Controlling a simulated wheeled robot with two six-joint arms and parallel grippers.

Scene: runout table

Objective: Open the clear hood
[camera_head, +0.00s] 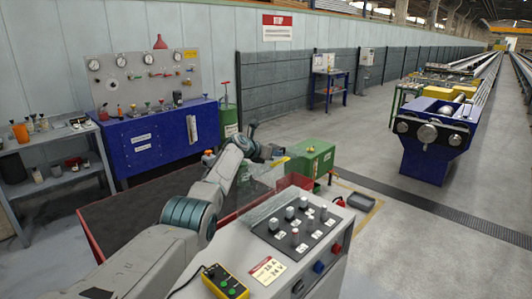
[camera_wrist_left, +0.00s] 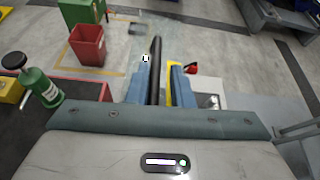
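The clear hood (camera_head: 262,184) is a see-through pane with a yellow strip (camera_head: 281,162) at its upper edge. It stands tilted at the far left side of the grey control console (camera_head: 318,262); its exact angle is hard to tell. My left gripper (camera_head: 268,153) is at the hood's upper edge. In the left wrist view, its two blue-grey fingers (camera_wrist_left: 160,82) are apart, with a dark bar (camera_wrist_left: 155,68) between them and a yellow strip (camera_wrist_left: 173,86) beside the right finger. I cannot tell whether they touch the bar. My right gripper is not in view.
The console top has several knobs (camera_head: 296,228) and a yellow pendant (camera_head: 224,282) at its front left. A green box (camera_head: 312,158) stands behind the hood. A red bin (camera_wrist_left: 87,45) and green bottle (camera_wrist_left: 40,88) show in the wrist view.

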